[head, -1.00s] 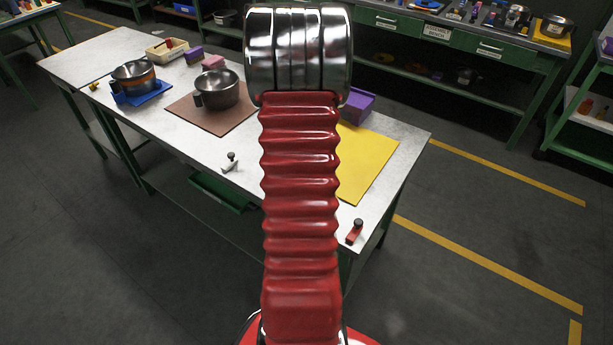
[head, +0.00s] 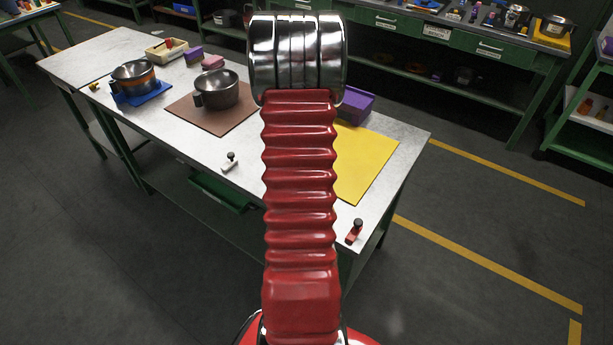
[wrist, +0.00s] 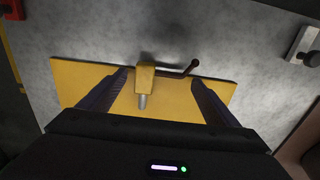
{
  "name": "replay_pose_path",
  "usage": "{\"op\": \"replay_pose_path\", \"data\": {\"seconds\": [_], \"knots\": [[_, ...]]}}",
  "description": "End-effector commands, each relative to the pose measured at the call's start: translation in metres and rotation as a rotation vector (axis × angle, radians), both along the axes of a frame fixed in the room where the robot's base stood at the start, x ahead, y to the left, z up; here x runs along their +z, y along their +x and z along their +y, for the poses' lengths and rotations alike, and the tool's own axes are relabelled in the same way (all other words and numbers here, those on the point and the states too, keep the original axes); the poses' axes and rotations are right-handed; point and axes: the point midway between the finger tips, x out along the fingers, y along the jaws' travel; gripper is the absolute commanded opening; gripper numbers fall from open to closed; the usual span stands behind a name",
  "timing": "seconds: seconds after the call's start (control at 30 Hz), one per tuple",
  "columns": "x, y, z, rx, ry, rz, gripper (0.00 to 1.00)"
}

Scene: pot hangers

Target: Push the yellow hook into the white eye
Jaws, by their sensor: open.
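In the wrist view a yellow block with a short metal peg, apparently the yellow hook (wrist: 145,77), lies between the fingers of my gripper (wrist: 158,78). The fingers are open, with gaps on both sides of the block. How far it is below them I cannot tell. A thin dark rod with a round end (wrist: 190,68) shows beside it. A white piece with a black knob, possibly the white eye (wrist: 303,42), is at the upper right; in the head view it stands on the table (head: 229,164). My arm hides my gripper and the yellow hook in the head view.
A yellow mat (head: 370,155) lies on the grey table (head: 150,65), below my gripper in the wrist view. A red piece with a black knob (head: 353,237) is near the table's right corner. A dark pot (head: 218,92) stands on a brown mat; a purple box (head: 356,106) is behind my arm.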

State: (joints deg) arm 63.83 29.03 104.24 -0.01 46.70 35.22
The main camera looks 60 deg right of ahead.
Motion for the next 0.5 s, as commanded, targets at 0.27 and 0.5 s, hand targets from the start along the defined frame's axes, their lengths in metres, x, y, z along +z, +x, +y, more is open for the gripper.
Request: {"op": "replay_pose_path", "data": {"seconds": [0.27, 0.5], "knots": [[0.0003, 0.0002, 0.0002, 0.0, 0.0, 0.0, 0.83], [0.0004, 0.0003, 0.0002, 0.001, 0.0, 0.0, 0.74]]}}
